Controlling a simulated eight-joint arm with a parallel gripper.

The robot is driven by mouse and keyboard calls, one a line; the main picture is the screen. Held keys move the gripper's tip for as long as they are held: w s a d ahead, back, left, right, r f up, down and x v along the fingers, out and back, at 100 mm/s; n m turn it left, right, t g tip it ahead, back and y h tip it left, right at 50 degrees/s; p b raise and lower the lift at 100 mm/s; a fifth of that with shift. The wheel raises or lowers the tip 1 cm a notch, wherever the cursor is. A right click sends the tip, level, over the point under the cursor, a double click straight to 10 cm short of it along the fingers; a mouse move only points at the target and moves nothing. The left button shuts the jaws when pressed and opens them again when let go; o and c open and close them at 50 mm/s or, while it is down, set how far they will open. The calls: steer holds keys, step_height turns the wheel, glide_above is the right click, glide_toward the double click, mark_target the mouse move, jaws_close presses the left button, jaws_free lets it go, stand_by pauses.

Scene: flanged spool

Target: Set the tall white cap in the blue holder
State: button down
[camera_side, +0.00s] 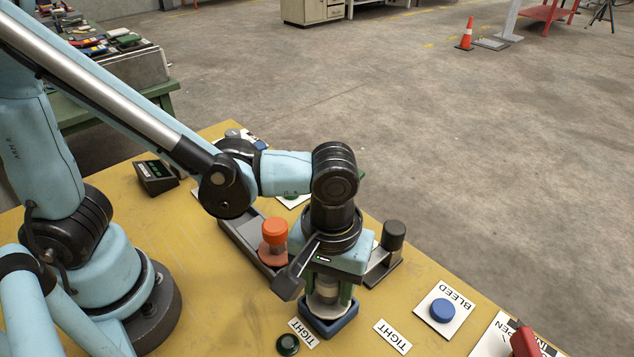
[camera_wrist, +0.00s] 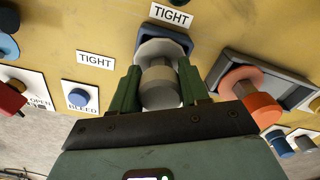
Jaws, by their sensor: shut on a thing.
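The tall white cap (camera_side: 328,288) is upright under my wrist, in line with the blue holder (camera_side: 330,325) on the yellow table. My gripper (camera_side: 328,291) points down and is shut on the cap. In the wrist view, the green fingers of my gripper (camera_wrist: 160,82) stand on both sides of the white cap (camera_wrist: 160,92). The dark blue rim of the holder (camera_wrist: 150,31) shows around the flange. The fingers partly hide the cap's lower end in the side view, so I cannot tell whether it rests fully on the holder's floor.
An orange spool (camera_side: 274,232) stands left of my gripper and a dark grey one (camera_side: 393,236) to the right, both close by. A blue BLEED button (camera_side: 442,310), a dark green button (camera_side: 288,344) and a red handle (camera_side: 525,342) lie toward the front.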

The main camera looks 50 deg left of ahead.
steer(key=shift+f, duration=0.1)
steer(key=c, duration=0.6)
jaws_free()
steer(key=shift+o, duration=0.2)
step_height(320, 180, up, 12)
steer(key=shift+r, duration=0.2)
steer(key=w+a+f+m+t, duration=0.1)
steer(key=w+a+m+t, duration=0.1)
steer(key=a, duration=0.8)
steer(key=w+a+f+m+t, duration=0.2)
steer(key=a+t, duration=0.3)
steer(key=a, duration=0.5)
steer(key=shift+w+f+m, duration=0.25)
steer(key=shift+w+m, duration=0.35)
steer(key=shift+m, duration=0.1)
